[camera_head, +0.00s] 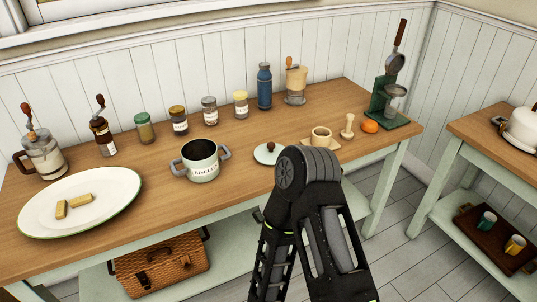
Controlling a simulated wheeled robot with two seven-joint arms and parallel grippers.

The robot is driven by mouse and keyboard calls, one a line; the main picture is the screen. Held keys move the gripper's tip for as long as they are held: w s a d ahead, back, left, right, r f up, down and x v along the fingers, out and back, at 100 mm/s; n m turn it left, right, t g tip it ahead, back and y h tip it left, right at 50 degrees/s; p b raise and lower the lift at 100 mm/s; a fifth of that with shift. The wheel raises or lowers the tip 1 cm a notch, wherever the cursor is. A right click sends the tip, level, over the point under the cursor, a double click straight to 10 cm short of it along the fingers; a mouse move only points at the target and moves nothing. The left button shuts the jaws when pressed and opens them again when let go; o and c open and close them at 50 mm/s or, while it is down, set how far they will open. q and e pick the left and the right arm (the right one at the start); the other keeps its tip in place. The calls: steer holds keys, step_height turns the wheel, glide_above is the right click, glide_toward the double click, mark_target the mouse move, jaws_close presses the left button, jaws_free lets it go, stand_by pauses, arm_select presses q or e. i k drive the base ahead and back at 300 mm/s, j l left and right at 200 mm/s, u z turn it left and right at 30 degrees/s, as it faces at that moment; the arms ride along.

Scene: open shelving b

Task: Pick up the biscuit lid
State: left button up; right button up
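The biscuit lid (268,151) is a round, pale disc with a dark knob. It lies on the wooden table (240,135), to the right of the biscuit pot and apart from it. Its right edge is close to or partly behind my black arm. The biscuit pot (203,175) is pale with grey handles, dark lettering and an open top. One of my arms rises from the bottom, right of centre, and bends at a large joint in front of the table. I see no gripper fingers, and nothing visibly holds the lid.
A white oval plate (100,190) with yellow bars lies at the left. Several jars, a blue bottle (264,88) and a utensil jug (296,85) line the back. A wooden cup (321,138), pestle (347,127), orange (370,126) and green press (388,110) stand right.

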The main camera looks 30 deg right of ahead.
mark_target(267, 153)
steer(key=i+j, duration=0.1)
steer(key=j, duration=0.25)
steer(key=i+j, duration=0.1)
steer(key=j, duration=0.3)
steer(key=i+j, duration=0.1)
steer(key=j, duration=0.25)
steer(key=z, duration=1.1)
